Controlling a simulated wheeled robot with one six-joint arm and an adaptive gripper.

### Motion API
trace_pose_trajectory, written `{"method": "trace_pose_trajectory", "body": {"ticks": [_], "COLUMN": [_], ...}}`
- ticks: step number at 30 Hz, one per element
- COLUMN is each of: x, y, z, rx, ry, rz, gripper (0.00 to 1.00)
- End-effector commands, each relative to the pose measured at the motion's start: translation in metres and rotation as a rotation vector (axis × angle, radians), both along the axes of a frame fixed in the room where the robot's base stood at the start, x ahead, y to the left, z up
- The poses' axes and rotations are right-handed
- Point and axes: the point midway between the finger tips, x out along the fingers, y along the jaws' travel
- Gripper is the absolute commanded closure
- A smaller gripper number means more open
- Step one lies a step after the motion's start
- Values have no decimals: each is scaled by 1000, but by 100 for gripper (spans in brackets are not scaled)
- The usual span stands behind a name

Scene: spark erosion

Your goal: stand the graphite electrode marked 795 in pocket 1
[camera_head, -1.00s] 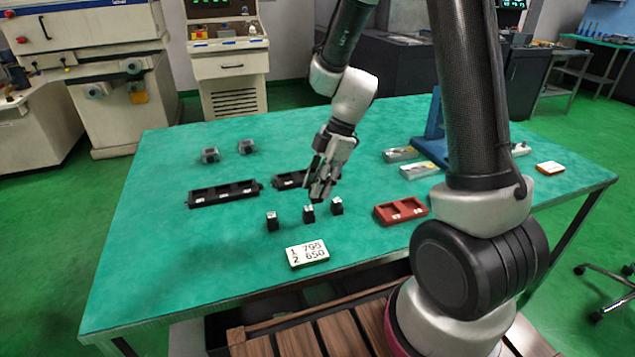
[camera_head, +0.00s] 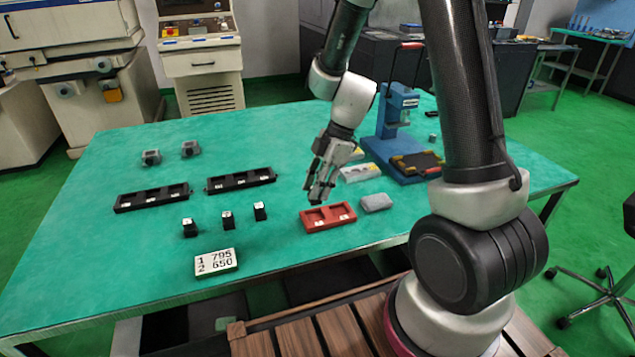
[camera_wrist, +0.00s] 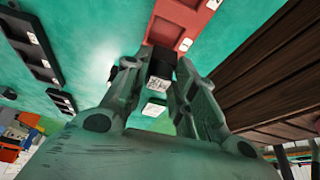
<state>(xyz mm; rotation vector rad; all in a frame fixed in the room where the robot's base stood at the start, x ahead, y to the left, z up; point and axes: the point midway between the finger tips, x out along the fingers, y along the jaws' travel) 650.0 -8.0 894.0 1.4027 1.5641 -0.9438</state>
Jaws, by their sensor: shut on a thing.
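My gripper (camera_head: 318,190) is over the back left part of the red two-pocket tray (camera_head: 306,224). In the wrist view its fingers (camera_wrist: 160,82) are shut on a small black electrode (camera_wrist: 160,66) with a white marked face. I cannot read that mark. The red tray shows just beyond it in the wrist view (camera_wrist: 205,15). I cannot tell the electrode's height above the tray. Its pockets look empty where visible. A white sign (camera_head: 216,262) reads 1 795, 2 650. Three other black electrodes (camera_head: 190,230) (camera_head: 228,221) (camera_head: 260,212) stand on the table.
Two black trays (camera_head: 151,198) (camera_head: 240,181) lie further back. A grey block (camera_head: 376,203) sits right of the red tray. A blue press (camera_head: 397,110) stands behind it, with pale boxes (camera_head: 360,173) nearby. Two grey parts (camera_head: 151,157) (camera_head: 190,149) are at the back left.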

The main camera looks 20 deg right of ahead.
Motion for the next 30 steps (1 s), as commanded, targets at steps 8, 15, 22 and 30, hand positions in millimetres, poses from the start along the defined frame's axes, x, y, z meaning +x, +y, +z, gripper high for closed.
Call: {"method": "trace_pose_trajectory", "body": {"ticks": [8, 15, 22, 30], "x": [0, 0, 0, 0], "y": [0, 0, 0, 0], "z": [-22, -40, -52, -56], "rx": [-1, -1, -1, -1], "ry": [1, 1, 1, -1], "rz": [-1, 0, 0, 1], "gripper": [100, 100, 100, 100]}}
